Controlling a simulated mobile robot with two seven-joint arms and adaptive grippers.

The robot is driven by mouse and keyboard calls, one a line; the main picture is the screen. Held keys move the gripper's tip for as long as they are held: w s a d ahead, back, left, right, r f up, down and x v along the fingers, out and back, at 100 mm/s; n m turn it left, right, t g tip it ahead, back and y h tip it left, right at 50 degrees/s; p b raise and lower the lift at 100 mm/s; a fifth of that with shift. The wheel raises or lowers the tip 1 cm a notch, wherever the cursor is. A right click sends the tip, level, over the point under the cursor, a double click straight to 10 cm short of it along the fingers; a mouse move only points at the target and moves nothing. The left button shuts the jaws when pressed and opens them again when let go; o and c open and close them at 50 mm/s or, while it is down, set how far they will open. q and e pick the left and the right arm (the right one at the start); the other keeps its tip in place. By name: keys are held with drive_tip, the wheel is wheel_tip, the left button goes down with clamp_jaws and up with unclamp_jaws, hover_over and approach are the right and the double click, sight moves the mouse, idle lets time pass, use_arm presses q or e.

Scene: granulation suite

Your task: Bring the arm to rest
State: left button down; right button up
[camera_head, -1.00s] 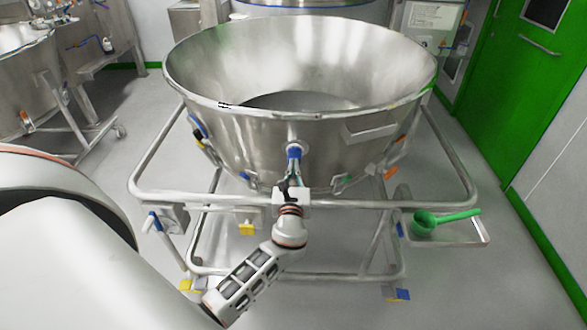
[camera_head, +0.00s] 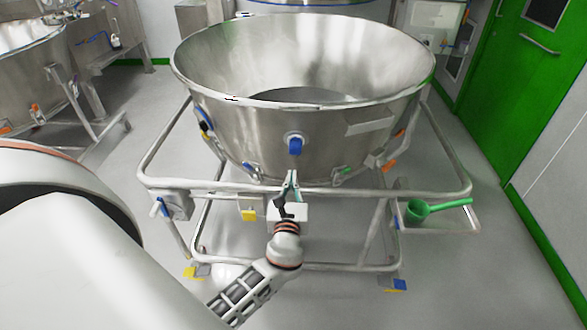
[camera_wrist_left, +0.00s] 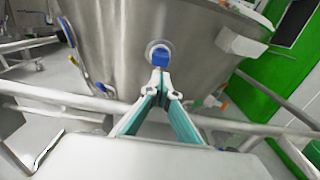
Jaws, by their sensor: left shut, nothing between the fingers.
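My left gripper (camera_head: 292,178) is in front of the large steel bowl (camera_head: 225,125), at the height of the frame's front rail. It is shut and empty. In the left wrist view its two fingers (camera_wrist_left: 160,80) meet at the tips, just below a blue knob (camera_wrist_left: 160,57) on the bowl's wall. The blue knob also shows in the head view (camera_head: 295,145), a little above the fingertips. Whether the fingertips touch anything cannot be told for sure; they look apart from the knob. My left arm comes in from the lower left. My right gripper is not in view.
The bowl stands in a tubular steel frame (camera_head: 350,190). A green scoop (camera_head: 420,210) lies on a side tray (camera_head: 440,226) at the right. Another steel vessel (camera_head: 25,85) is at the left. A green door (camera_head: 515,100) is at the right. The floor in front is clear.

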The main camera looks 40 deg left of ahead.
use_arm(q)
drive_tip(key=shift+v, duration=2)
drive_tip(key=s+d+f+n+g+h, duration=0.2)
drive_tip(key=s+d+f+n+h, duration=0.25)
drive_tip(key=f+n, duration=0.2)
drive_tip(key=s+d+f+n+g+h, duration=0.1)
drive_tip(key=s+d+f+n+h, duration=0.2)
drive_tip(key=s+f+n, duration=0.4)
drive_tip(key=s+d+f+n+g+h+p, duration=0.1)
drive_tip(key=s+d+f+n+h, duration=0.3)
drive_tip(key=s+d+n, duration=0.4)
drive_tip(key=n, duration=0.4)
drive_tip(key=shift+s+f+g, duration=0.15)
drive_tip(key=shift+s+g, duration=0.2)
drive_tip(key=shift+g, duration=0.05)
